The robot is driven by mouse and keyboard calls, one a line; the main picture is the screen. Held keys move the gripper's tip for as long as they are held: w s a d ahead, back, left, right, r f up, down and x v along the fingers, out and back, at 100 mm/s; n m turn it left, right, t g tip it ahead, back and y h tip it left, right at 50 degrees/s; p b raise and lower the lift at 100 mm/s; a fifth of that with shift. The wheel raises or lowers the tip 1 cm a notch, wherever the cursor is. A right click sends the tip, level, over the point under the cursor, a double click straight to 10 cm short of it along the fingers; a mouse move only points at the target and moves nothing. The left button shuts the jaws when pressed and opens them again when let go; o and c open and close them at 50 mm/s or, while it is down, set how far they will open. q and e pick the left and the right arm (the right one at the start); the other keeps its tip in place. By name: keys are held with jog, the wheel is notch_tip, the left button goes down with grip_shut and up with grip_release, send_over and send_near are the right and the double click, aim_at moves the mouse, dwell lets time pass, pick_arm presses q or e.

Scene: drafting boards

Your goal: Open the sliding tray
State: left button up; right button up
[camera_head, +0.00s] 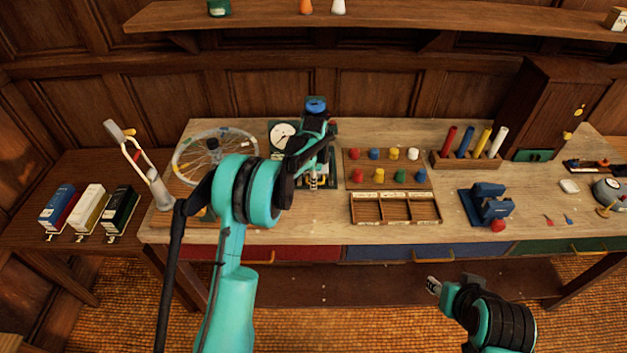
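I cannot tell for sure which thing is the sliding tray. A shallow wooden tray with three compartments (418,209) lies at the front middle of the table. Under the tabletop are a red drawer front (312,254), a blue one (385,254) and a green one (560,247), which look closed. My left gripper (314,183) points down over a dark green device (331,180) left of the compartment tray; the arm hides much of it, and the finger gap is too small to read. My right gripper (433,285) is in front of the table, below the blue drawer, touching nothing visible.
A wire wheel (182,172) and a white dial (283,134) stand left of my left gripper. Behind the compartment tray is a board of coloured pegs (349,184). A blue clamp-like block (488,201) stands to the right. Three binders (90,209) stand far left.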

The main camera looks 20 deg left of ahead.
pick_arm(q)
jog(key=shift+f, duration=0.15)
grip_shut()
jog(key=shift+s+d, duration=0.2)
jog(key=shift+s, duration=0.55)
grip_release()
jog(key=shift+w, duration=0.1)
